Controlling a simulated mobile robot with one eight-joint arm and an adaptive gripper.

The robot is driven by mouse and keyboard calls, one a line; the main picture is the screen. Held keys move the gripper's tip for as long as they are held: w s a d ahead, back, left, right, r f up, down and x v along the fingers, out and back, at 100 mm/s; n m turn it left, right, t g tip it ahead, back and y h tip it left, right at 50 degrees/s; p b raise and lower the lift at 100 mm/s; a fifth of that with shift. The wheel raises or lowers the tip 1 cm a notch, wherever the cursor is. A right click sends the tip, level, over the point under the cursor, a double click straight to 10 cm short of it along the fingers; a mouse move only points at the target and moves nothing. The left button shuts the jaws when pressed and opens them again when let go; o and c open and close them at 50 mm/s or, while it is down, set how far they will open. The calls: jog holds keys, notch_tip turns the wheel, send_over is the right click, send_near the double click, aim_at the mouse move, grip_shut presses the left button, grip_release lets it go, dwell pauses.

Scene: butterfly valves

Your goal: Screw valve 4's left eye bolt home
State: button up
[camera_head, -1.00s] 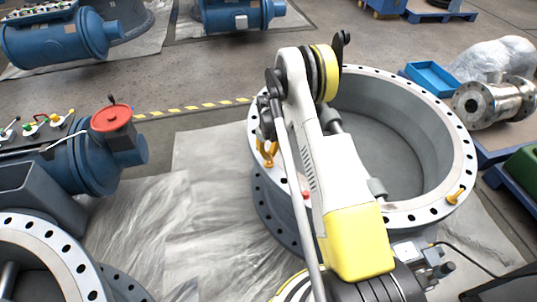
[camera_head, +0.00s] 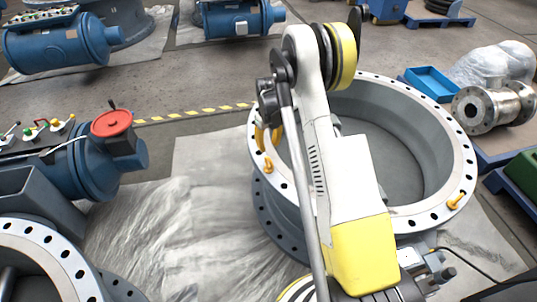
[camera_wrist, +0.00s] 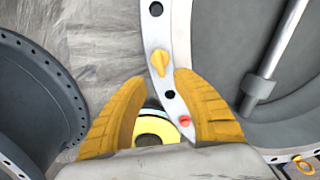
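Valve 4 is taken to be the large grey valve body with a pale drilled flange (camera_head: 432,222) behind my arm. Its left eye bolt (camera_head: 268,163) is orange-yellow and stands at a hole in the flange's left side. In the wrist view the eye bolt (camera_wrist: 161,63) shows nearly edge-on, beyond my fingertips. I cannot tell whether it is fully seated. My gripper (camera_wrist: 157,78) has two yellow fingers spread wide with nothing between them, apart from the bolt. In the head view my gripper (camera_head: 268,138) shows partly behind my arm, just past the bolt.
Another eye bolt (camera_head: 455,201) stands on the flange's right side. A red cap (camera_wrist: 185,121) sits on the flange near my right finger. A second flanged body (camera_head: 40,250) stands at lower left. Grey sheeting (camera_head: 190,225) covers the floor between.

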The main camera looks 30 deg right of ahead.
jog(key=shift+r, duration=1.6)
notch_tip(320, 180, up, 12)
jog(key=n+t, duration=0.2)
jog(key=n, duration=0.6)
send_over(268, 158)
jog(key=s+a, duration=0.3)
jog(key=a, duration=0.2)
jog(key=s+a+r+n+t, duration=0.1)
jog(key=s+a+r+n, duration=0.45)
jog(key=r+n, duration=0.3)
jog(key=s+a+r+n+t, duration=0.2)
jog(key=s+a+n, duration=0.1)
jog(key=s+n, duration=0.6)
jog(key=s+a+r+n+t, duration=0.2)
jog(key=s+a+n, duration=0.2)
jog(key=s+n, duration=0.5)
jog(key=shift+s+a+r+n, duration=0.25)
jog(key=shift+s+r+n, duration=0.15)
jog(key=shift+n, duration=0.15)
